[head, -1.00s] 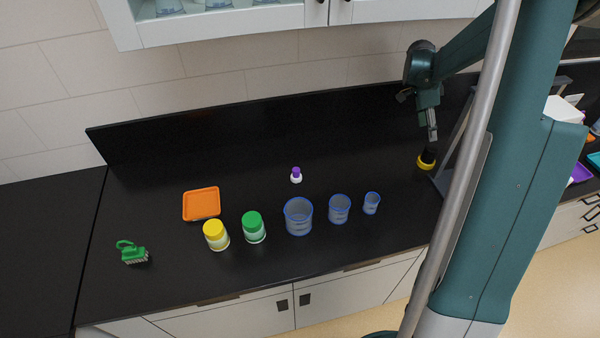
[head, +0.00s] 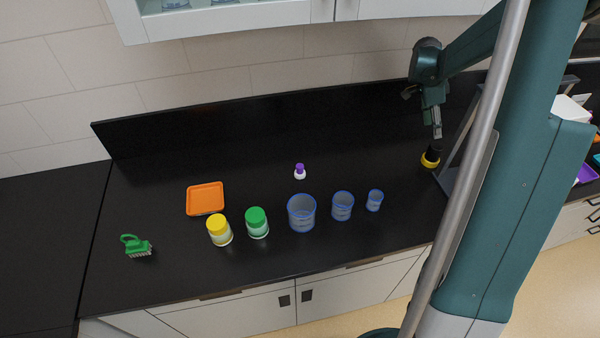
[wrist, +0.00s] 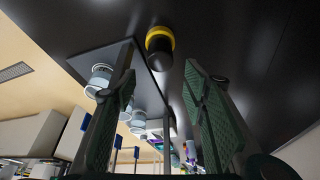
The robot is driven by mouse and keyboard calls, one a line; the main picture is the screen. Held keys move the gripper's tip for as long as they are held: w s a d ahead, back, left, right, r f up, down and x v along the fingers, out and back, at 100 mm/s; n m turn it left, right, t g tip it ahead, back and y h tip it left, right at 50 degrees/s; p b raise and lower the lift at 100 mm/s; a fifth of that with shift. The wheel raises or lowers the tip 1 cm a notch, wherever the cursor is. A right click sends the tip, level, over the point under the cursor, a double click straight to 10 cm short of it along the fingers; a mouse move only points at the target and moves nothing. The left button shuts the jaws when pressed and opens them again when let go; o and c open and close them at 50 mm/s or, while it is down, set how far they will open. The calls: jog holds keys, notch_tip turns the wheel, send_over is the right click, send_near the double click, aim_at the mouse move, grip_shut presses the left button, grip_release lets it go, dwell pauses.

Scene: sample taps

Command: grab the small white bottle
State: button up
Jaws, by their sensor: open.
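The small white bottle (head: 300,174) with a purple cap stands upright on the black counter, behind the large blue-rimmed beaker. My gripper (head: 437,132) is at the right, above the counter and well apart from the bottle. In the wrist view my gripper (wrist: 160,72) has its two green fingers spread with nothing held between them. I cannot pick out the bottle with certainty in the wrist view.
A black object with a yellow rim (head: 430,158) stands just below my gripper. Blue-rimmed beakers (head: 342,206), a green-lidded jar (head: 257,223), a yellow-lidded jar (head: 219,230), an orange tray (head: 205,198) and a green brush (head: 135,246) are left. Counter around the bottle is clear.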

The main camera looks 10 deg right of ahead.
aim_at(299, 164)
jog(key=shift+a, duration=0.1)
